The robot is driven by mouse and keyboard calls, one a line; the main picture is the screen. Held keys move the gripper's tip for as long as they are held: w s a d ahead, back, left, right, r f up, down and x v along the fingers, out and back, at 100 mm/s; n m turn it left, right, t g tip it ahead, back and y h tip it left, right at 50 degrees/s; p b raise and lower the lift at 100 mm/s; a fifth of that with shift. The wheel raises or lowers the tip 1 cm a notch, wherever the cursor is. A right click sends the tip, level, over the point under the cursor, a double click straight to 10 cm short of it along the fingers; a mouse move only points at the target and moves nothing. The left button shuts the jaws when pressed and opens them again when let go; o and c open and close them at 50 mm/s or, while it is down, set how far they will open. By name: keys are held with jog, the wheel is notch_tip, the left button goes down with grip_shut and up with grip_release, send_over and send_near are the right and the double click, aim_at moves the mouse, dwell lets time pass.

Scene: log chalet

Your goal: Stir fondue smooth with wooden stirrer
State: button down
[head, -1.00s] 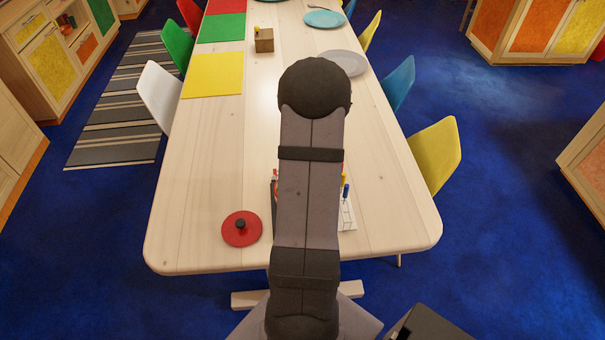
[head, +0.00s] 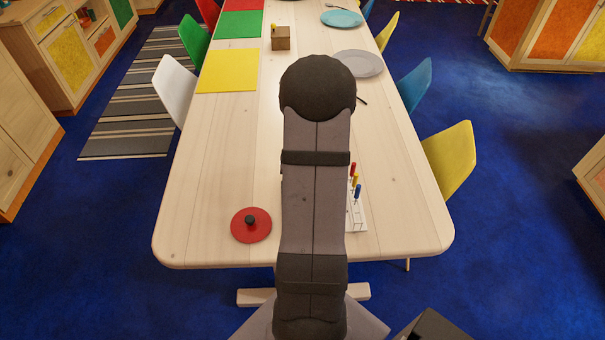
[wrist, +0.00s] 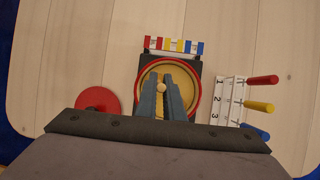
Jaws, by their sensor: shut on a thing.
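The fondue pot (wrist: 196,112) shows in the wrist view with a red rim and smooth-looking yellow fondue (wrist: 188,78) inside. It sits on a dark base. My gripper (wrist: 162,88) is over the pot, its two blue-grey fingers shut on the wooden stirrer (wrist: 162,87). Only the stirrer's round pale end shows between the fingertips; its lower part is hidden, so I cannot tell how deep it reaches. In the head view my arm hides the pot, stirrer and gripper.
A red lid (head: 251,225) with a black knob lies left of the pot. A numbered white rack (wrist: 226,102) with red, yellow and blue handles stands to the right. A small coloured strip (wrist: 174,45) lies beyond the pot. Bare tabletop (head: 222,150) is free at left.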

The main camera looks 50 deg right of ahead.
jog(key=shift+s+b, duration=0.5)
jog(key=shift+s, duration=1.9)
jog(key=w+p, duration=0.1)
jog(key=w+d+p, duration=0.1)
jog(key=w, duration=0.1)
jog(key=w+d+p, duration=0.1)
jog(key=shift+w+d, duration=0.2)
jog(key=shift+d, duration=0.05)
jog(key=shift+a, duration=0.1)
jog(key=shift+w+a+b, duration=0.35)
jog(key=shift+a+b, duration=0.1)
jog(key=shift+a, duration=0.35)
